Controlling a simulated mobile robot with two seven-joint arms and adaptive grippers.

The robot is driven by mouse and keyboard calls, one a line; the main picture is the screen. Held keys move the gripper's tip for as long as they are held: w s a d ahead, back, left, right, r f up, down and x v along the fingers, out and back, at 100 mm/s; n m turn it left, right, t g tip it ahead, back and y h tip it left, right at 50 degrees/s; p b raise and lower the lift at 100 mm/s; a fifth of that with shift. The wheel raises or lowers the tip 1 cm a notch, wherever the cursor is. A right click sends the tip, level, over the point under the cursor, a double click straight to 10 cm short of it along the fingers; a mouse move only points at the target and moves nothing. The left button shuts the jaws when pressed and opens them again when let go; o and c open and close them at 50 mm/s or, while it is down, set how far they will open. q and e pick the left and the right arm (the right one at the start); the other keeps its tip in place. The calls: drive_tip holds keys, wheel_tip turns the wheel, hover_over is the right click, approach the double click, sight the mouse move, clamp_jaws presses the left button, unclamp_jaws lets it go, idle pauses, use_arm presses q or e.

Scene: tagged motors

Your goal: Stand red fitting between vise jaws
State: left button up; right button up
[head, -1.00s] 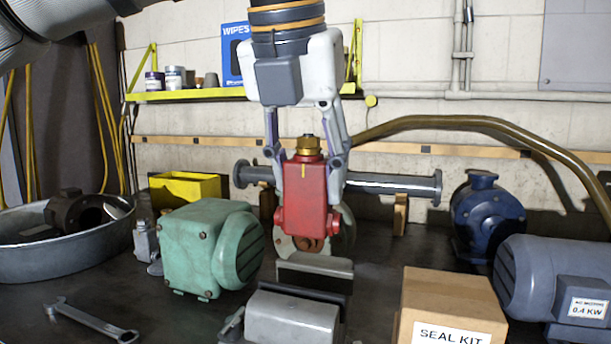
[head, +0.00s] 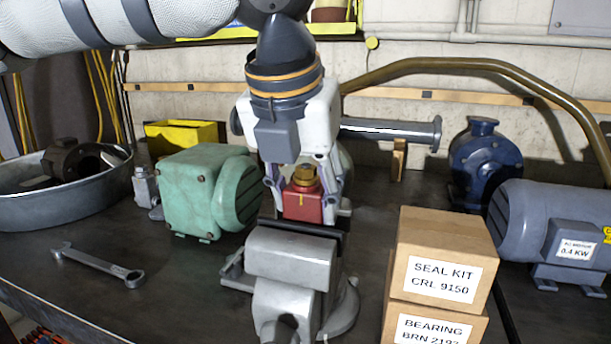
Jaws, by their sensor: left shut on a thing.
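The red fitting (head: 303,205) with its brass hex top (head: 304,176) is upright in the middle of the head view. My left gripper (head: 305,197) comes down from above and is shut on it, one finger on each side. The grey vise (head: 290,258) stands on the bench in front of the fitting. The fitting's lower part is hidden behind the near jaw, so I cannot tell whether it touches the jaws or the vise bed. My right gripper is not in view.
A green motor (head: 205,190) stands close on the left. Stacked boxes, the upper marked SEAL KIT (head: 440,255), stand close on the right. A wrench (head: 97,264) lies at front left. A blue pump (head: 484,165) and grey motor (head: 555,225) are at right.

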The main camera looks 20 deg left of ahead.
use_arm(q)
drive_tip(key=o, duration=1.3)
drive_tip(key=shift+o, duration=0.3)
drive_tip(key=shift+f, duration=0.1)
drive_tip(key=v, duration=1.2)
